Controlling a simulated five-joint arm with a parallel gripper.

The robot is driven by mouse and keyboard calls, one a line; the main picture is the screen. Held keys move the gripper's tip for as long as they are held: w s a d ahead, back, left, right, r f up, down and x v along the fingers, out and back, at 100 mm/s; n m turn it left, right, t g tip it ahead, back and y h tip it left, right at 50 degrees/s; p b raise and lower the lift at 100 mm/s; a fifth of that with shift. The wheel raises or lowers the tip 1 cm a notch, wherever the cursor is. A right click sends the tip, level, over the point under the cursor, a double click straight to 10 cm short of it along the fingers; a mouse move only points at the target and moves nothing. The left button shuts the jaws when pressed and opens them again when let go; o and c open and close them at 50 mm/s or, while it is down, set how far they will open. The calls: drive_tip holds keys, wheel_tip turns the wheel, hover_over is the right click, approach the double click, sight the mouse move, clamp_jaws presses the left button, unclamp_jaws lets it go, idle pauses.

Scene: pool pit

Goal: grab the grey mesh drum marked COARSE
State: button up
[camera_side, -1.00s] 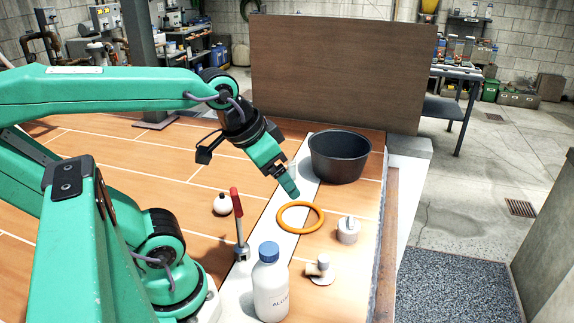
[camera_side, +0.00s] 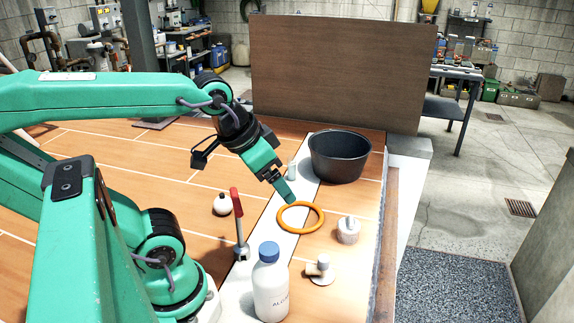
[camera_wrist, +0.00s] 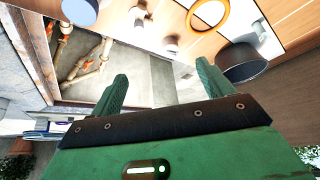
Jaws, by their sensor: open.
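I cannot make out a drum with a readable COARSE mark in either view. The nearest match is a short light-grey cylinder (camera_side: 348,230) with a knob on top, standing right of the orange ring in the side view. Its mesh and lettering are too small to tell. My gripper (camera_side: 291,190) is above the white strip, close to the ring's far edge and left of that cylinder, pointing down and right. In the wrist view my gripper (camera_wrist: 160,82) shows two green fingers wide apart with nothing between them.
The orange ring (camera_side: 300,204) lies flat on the deck. A black bucket (camera_side: 340,168) stands behind it. Nearer are a blue-capped bottle (camera_side: 270,290), a red-handled tool (camera_side: 238,215), a white ball-like float (camera_side: 222,204) and a pale fitting (camera_side: 320,269). A brown panel (camera_side: 340,75) stands behind.

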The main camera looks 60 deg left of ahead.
drive_tip(key=shift+w, duration=0.1)
drive_tip(key=m+g, duration=0.5)
drive_tip(key=m, duration=0.2)
hover_over(350, 220)
drive_tip(key=f, duration=1.5)
drive_tip(key=shift+s, duration=0.3)
drive_tip(key=shift+w+f+g, duration=0.25)
drive_tip(key=shift+f+g, duration=0.05)
drive_tip(key=shift+f, duration=4)
drive_tip(key=c, duration=1.1)
